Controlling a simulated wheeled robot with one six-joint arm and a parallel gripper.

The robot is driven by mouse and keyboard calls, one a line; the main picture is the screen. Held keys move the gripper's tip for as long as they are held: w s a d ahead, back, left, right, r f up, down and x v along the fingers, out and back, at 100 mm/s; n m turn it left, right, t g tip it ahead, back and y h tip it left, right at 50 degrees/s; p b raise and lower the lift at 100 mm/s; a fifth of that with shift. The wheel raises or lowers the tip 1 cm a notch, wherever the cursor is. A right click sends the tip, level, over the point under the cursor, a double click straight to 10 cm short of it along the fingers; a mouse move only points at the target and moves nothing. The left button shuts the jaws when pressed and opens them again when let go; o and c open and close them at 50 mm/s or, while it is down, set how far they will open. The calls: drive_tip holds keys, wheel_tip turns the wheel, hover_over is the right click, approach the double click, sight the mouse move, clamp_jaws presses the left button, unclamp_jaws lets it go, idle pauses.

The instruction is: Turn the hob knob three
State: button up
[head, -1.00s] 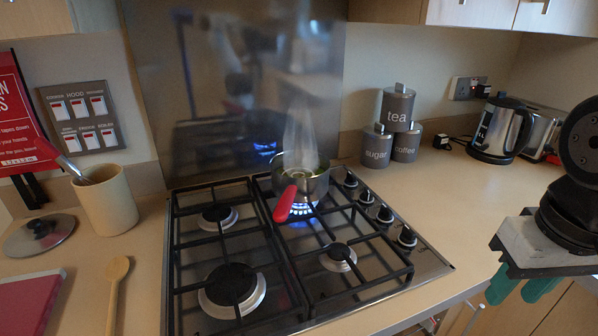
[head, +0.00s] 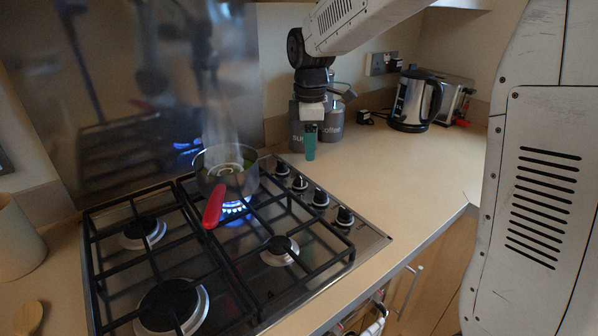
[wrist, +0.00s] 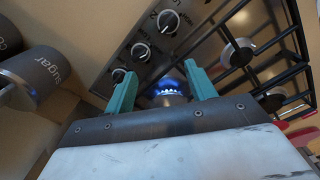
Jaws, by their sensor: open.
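The hob has a row of black-and-silver knobs along its right side. In the head view they run from the back knob (head: 282,168) through the second (head: 300,183) and third (head: 320,198) to the front knob (head: 344,216). In the wrist view three knobs show clearly, at the top (wrist: 168,20), middle (wrist: 141,51) and lower (wrist: 118,75); I cannot read which is three. My gripper (head: 310,150) hangs beside the back knobs, in front of the canisters. Its two green fingers (wrist: 160,80) are apart with nothing held between them. They touch no knob that I can see.
A pan with a red handle (head: 214,206) stands on a lit back burner (head: 235,208), with steam rising. Grey canisters (wrist: 32,77) stand close beside my gripper. A kettle (head: 416,100) and toaster stand further right. The worktop right of the hob is clear.

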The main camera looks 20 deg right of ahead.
sight(298, 176)
drive_tip(key=w+f, duration=0.1)
drive_tip(key=w+f+n, duration=0.1)
drive_tip(key=w, duration=0.1)
drive_tip(key=w+f+n, duration=0.1)
drive_tip(key=w, duration=0.1)
drive_tip(key=shift+w+a+f, duration=0.15)
drive_tip(key=shift+a+f, duration=0.2)
drive_tip(key=shift+w+f+n, duration=0.15)
drive_tip(key=shift+f+n, duration=0.15)
drive_tip(key=shift+f, duration=0.05)
wheel_tip(298, 176, down, 7)
drive_tip(key=shift+f, duration=0.1)
drive_tip(key=c, duration=1)
